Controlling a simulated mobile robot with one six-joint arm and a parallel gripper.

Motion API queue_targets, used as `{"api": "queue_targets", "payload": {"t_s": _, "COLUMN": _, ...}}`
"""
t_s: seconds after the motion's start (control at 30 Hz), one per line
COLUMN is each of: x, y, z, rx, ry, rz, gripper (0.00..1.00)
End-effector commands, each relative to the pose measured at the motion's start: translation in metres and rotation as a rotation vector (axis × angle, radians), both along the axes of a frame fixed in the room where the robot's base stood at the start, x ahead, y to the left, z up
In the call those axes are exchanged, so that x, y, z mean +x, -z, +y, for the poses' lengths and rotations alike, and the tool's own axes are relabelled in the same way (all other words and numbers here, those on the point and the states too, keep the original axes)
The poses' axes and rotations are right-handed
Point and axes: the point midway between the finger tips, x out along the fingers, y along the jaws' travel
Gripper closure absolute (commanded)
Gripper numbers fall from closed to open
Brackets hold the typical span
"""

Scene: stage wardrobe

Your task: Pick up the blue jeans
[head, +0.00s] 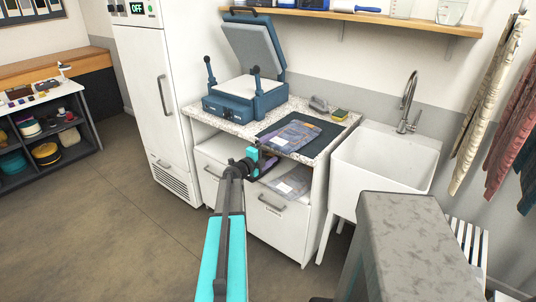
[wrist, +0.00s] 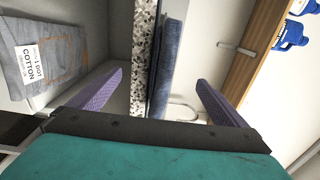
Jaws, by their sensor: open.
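The folded blue jeans (head: 292,136) lie on a dark mat (head: 318,130) on the speckled counter. In the wrist view the jeans (wrist: 171,60) appear edge-on as a blue band beside the counter edge. A second folded grey-blue garment (head: 292,184), with a white paper label, lies in the open space below the counter top. It also shows in the wrist view (wrist: 42,66), where its label reads "COTTON". My gripper (head: 262,160) is at the counter's front edge, close to the jeans. Its purple fingers (wrist: 160,92) are apart, with nothing held between them.
A blue heat press (head: 243,100) stands open on the counter's left. A grey object (head: 319,103) and a yellow-and-dark item (head: 339,114) sit behind the mat. A white sink (head: 383,155) is right of the counter. A wooden shelf (head: 375,17) hangs above.

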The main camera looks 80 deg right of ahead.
Motion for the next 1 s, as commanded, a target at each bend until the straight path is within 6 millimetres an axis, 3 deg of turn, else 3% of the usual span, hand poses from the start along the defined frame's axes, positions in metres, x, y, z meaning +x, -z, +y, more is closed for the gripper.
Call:
{"api": "queue_targets", "payload": {"t_s": 0.4, "x": -0.013, "y": 0.000, "z": -0.023, "rx": 0.000, "ry": 0.000, "rz": 0.000, "gripper": 0.03}}
{"api": "queue_targets", "payload": {"t_s": 0.9, "x": -0.016, "y": 0.000, "z": -0.027, "rx": 0.000, "ry": 0.000, "rz": 0.000, "gripper": 0.03}}
{"api": "queue_targets", "payload": {"t_s": 1.0, "x": -0.016, "y": 0.000, "z": -0.027, "rx": 0.000, "ry": 0.000, "rz": 0.000, "gripper": 0.17}}
